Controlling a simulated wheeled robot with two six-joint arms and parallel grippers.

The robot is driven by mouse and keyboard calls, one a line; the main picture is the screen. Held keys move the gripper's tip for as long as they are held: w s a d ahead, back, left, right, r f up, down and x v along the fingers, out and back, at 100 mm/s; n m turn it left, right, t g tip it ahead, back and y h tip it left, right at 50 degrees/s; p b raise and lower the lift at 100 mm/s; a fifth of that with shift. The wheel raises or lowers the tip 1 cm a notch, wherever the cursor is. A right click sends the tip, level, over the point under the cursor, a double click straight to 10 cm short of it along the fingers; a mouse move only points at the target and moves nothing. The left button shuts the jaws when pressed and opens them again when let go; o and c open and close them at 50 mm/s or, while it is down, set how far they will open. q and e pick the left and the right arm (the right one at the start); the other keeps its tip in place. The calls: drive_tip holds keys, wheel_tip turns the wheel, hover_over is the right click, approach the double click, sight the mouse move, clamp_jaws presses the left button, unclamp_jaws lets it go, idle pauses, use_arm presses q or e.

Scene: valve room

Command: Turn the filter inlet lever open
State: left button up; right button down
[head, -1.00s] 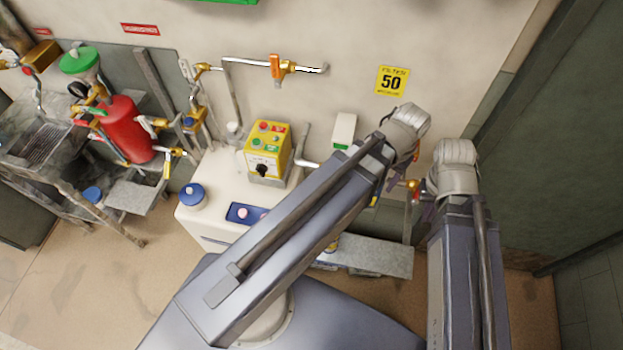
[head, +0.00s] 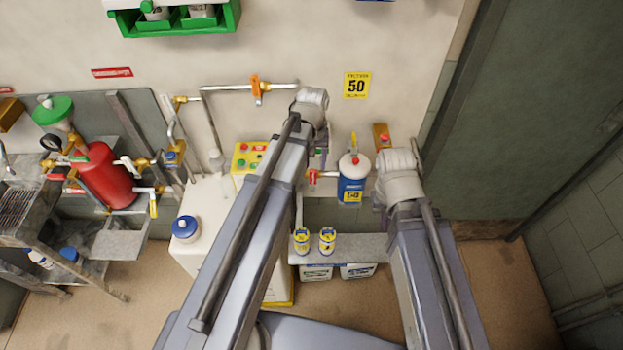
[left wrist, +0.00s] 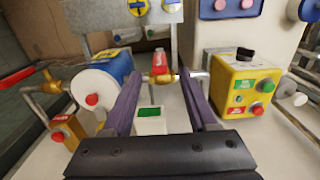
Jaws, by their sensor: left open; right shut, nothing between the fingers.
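The filter (head: 351,190) is a blue and white canister marked 50, on the wall between my wrists. A valve with a short red lever (head: 312,177) sits on the pipe at its left. In the left wrist view this red lever (left wrist: 158,62) stands ahead, between the finger lines. Another long red lever (left wrist: 20,76) sits on a brass valve across the filter. No label shows which is the inlet. My left gripper (left wrist: 158,80) is open, with nothing between its fingers. My right gripper (head: 385,190) is shut; its fingers are mostly hidden behind its wrist.
A yellow control box (head: 245,158) stands left of my left arm. A white box with a green window (left wrist: 150,118) lies close below the fingers. A grey shelf (head: 370,247) holds two small yellow tins. An orange lever (head: 257,88) is on the upper pipe.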

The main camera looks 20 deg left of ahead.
sight(313, 184)
use_arm(q)
wheel_tip(313, 184, down, 7)
drive_tip(key=b, duration=0.6)
drive_tip(key=shift+f+b, duration=0.15)
drive_tip(key=shift+b, duration=0.2)
drive_tip(key=shift+c, duration=0.4)
clamp_jaws()
idle(0.5)
